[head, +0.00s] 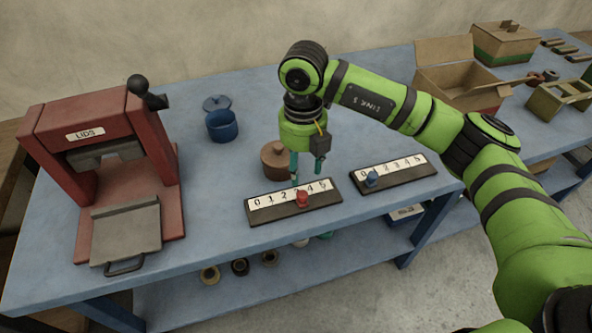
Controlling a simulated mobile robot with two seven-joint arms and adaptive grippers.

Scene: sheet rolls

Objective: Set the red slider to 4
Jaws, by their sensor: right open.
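The red slider (302,199) sits on a dark board with a white number strip (265,201) marked from 0 to 5, near the front edge of the table. The slider's knob stands at about the 3, which is hidden; the 4 shows just right of it. My right gripper (306,175) is open and points down just above and behind the knob, its teal fingers apart. I cannot tell whether a finger touches the board or knob. My left gripper is out of view.
A second board with a blue slider (371,179) lies to the right. A brown round pot (274,160) stands close behind the gripper. A blue pot (221,125) and a red press (105,150) are to the left. An open cardboard box (455,85) is at the back right.

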